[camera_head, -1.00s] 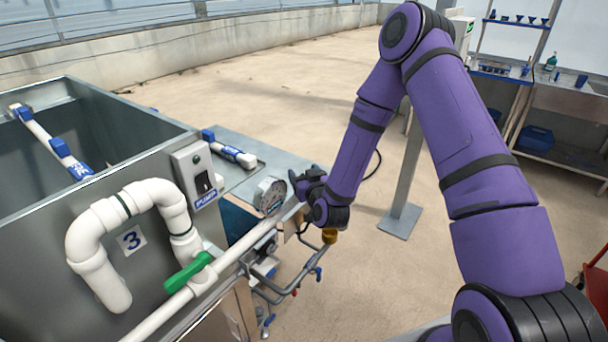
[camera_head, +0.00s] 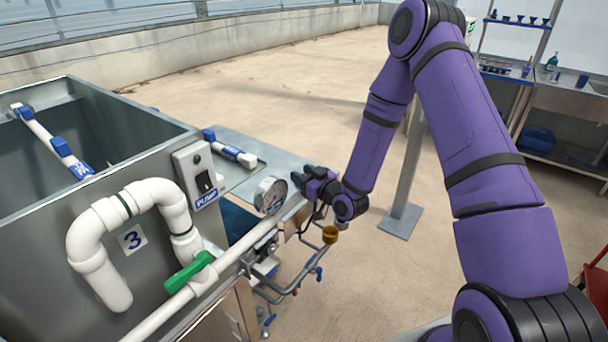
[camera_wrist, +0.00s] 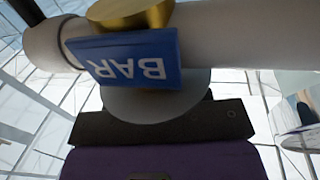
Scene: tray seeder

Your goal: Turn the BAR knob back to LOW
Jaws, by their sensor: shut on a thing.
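The blue BAR plate (camera_wrist: 130,58) shows upside down in the wrist view, against a pale horizontal pipe (camera_wrist: 225,40). A brass-coloured round part (camera_wrist: 130,12) stands at the top edge, partly cut off. A grey round disc (camera_wrist: 155,98) lies below the plate, just above a dark block and a purple part of me. In the head view my gripper (camera_head: 308,182) is at the bench corner, right of the pressure gauge (camera_head: 270,194). It is shut on the BAR knob. The grip itself and the knob's pointer and LOW mark are hidden.
A white pipe with a green valve handle (camera_head: 188,272) runs along the bench front. The PUMP switch box (camera_head: 197,172) is on the grey tank (camera_head: 50,230). Open floor lies beyond.

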